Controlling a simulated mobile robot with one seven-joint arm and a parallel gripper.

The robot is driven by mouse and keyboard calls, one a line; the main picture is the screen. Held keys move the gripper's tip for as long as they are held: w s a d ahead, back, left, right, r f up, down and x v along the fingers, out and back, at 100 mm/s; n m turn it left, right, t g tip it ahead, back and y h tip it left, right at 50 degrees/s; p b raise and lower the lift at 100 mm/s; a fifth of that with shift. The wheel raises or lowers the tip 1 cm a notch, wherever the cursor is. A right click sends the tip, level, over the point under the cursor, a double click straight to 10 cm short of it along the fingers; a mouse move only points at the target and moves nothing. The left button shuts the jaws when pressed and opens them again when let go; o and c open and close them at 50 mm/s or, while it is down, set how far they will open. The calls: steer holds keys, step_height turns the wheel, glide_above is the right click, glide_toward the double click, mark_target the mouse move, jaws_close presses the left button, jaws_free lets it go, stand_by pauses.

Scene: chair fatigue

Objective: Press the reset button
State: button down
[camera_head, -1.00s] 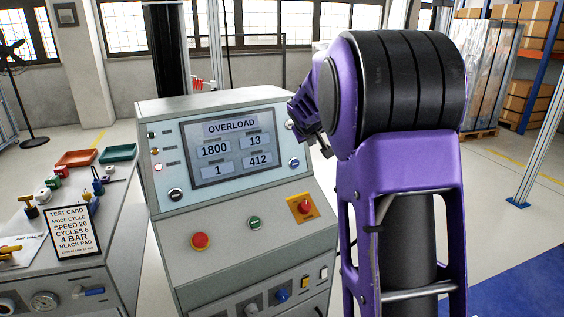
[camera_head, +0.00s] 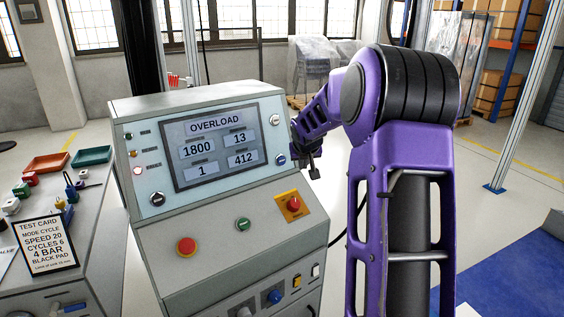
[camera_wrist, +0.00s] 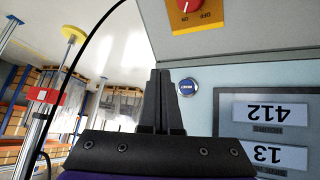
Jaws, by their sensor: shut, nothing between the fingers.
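The grey control console (camera_head: 215,265) has a screen (camera_head: 217,145) reading OVERLOAD, with 1800, 13, 1 and 412. A round blue button (camera_head: 281,160) sits right of the screen's lower corner; it also shows in the wrist view (camera_wrist: 188,87), where its small label is hard to read. My gripper (camera_head: 313,168) is at the console's right edge, close to this button. In the wrist view my gripper's fingertips (camera_wrist: 160,74) are together and empty, just left of the blue button. I cannot tell the gap in depth; no contact shows.
A white button (camera_head: 274,120) is above the blue one. A red rotary switch (camera_head: 293,204) on a yellow plate, a green button (camera_head: 242,224) and a red mushroom button (camera_head: 186,247) sit on the sloped panel. A test card (camera_head: 45,245) stands on the left bench.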

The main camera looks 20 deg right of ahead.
glide_toward(285, 163)
steer(key=x, duration=0.5)
steer(key=shift+s+d+f, duration=0.3)
steer(key=shift+s, duration=0.1)
steer(key=shift+w, duration=0.1)
stand_by(1.5)
steer(key=shift+w+a+f, duration=0.1)
steer(key=shift+w, duration=0.2)
steer(key=shift+w+a+f, duration=0.1)
steer(key=shift+w, duration=0.2)
stand_by(0.7)
steer(key=shift+s, duration=0.1)
steer(key=shift+s+d+r, duration=0.2)
steer(key=shift+s, duration=0.45)
steer(key=s, duration=0.1)
steer(key=s+r, duration=0.1)
steer(key=s, duration=0.1)
steer(key=s+d+b, duration=0.1)
steer(key=shift+s+d+r, duration=0.1)
steer(key=shift+s+r, duration=0.05)
steer(key=shift+s, duration=0.2)
